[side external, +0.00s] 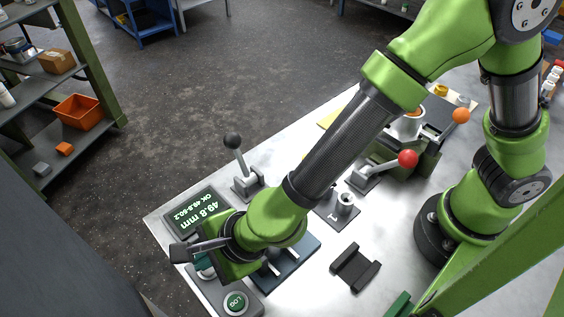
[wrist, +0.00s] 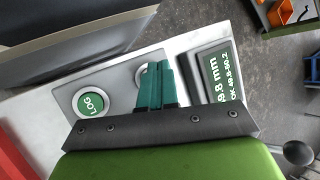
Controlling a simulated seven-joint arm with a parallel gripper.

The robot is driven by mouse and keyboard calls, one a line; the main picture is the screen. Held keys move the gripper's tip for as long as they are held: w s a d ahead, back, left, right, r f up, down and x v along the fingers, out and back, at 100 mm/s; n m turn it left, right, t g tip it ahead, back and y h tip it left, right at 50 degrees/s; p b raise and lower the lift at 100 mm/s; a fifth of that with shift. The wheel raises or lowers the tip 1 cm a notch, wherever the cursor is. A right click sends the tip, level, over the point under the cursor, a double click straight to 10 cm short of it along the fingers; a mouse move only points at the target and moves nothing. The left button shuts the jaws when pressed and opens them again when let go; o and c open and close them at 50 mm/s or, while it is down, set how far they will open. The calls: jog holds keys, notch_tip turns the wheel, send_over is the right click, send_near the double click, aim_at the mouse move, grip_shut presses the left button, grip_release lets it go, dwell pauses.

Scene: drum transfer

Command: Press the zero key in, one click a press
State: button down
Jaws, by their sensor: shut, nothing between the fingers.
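The wrist view shows a key panel (wrist: 118,88) with a green key marked LOG (wrist: 90,103). Beside it, a pale round key (wrist: 140,74), apparently the zero key, is mostly hidden behind my fingers; its label is not visible. My gripper (wrist: 154,68) is shut and empty, its teal fingers together over that key. I cannot tell whether the tips touch it or whether it is pressed in. In the side view my gripper (side external: 206,273) is low over the panel, behind the LOG key (side external: 235,302). The display (side external: 197,214) reads 49.8 mm, OK 49.8-50.2.
A black-knobbed lever (side external: 233,142) stands behind the display. A red-knobbed lever (side external: 407,158) and an orange knob (side external: 460,115) are farther right. A dark bracket (side external: 355,267) lies on the pale table (side external: 325,285). A dark blue plate (side external: 300,250) is close beside my wrist.

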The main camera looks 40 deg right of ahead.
aim_at(210, 269)
jog(key=shift+f, duration=0.15)
dwell(0.5)
jog(key=shift+f, duration=0.3)
dwell(0.3)
jog(key=shift+r, duration=0.55)
jog(key=shift+r, duration=2.9)
